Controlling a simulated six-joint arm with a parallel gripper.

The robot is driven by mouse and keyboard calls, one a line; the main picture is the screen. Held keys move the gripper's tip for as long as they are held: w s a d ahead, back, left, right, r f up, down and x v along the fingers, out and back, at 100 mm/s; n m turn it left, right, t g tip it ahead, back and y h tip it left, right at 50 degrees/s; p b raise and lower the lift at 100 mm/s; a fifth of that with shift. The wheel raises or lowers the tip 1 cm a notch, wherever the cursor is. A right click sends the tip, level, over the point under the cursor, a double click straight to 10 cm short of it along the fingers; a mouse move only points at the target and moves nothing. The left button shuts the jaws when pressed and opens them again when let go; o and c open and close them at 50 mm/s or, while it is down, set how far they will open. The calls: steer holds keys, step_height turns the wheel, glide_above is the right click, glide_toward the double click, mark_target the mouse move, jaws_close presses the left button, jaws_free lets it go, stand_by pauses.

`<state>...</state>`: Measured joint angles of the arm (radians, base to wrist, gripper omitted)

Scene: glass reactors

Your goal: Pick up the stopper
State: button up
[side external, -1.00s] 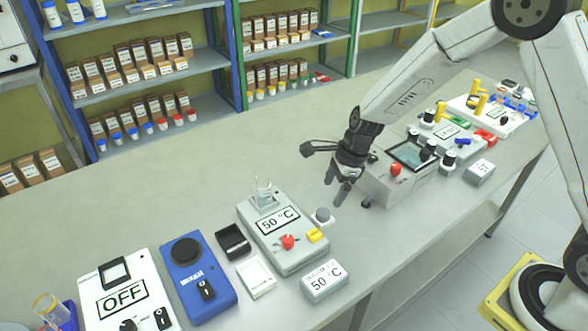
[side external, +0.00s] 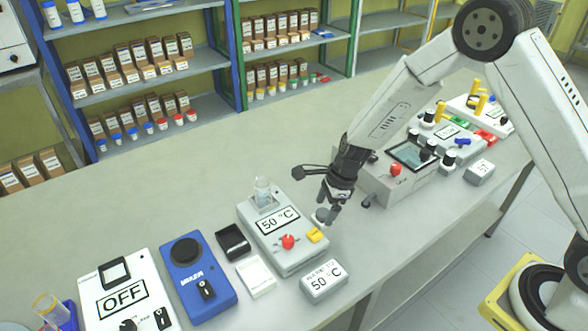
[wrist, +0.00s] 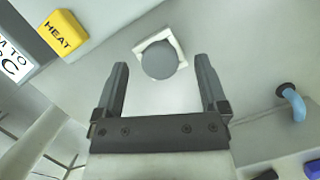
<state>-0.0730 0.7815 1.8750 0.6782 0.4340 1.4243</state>
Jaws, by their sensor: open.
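The stopper (wrist: 159,60) is a grey round piece on a small white square base on the bench. In the wrist view it lies ahead of and between the fingertips of my open gripper (wrist: 162,66), with nothing held. In the side external view my gripper (side external: 330,205) is just above the stopper (side external: 320,216), pointing down and partly covering it. Contact cannot be made out.
The grey 50 °C heater (side external: 283,245) with a glass vessel (side external: 263,190) stands close to the left. Its yellow HEAT button (wrist: 62,34) shows in the wrist view. A small 50 °C box (side external: 324,281) lies in front, and a grey device (side external: 385,185) lies right.

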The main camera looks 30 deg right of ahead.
steer(key=shift+a+f, duration=0.1)
steer(key=shift+f, duration=0.4)
jaws_close()
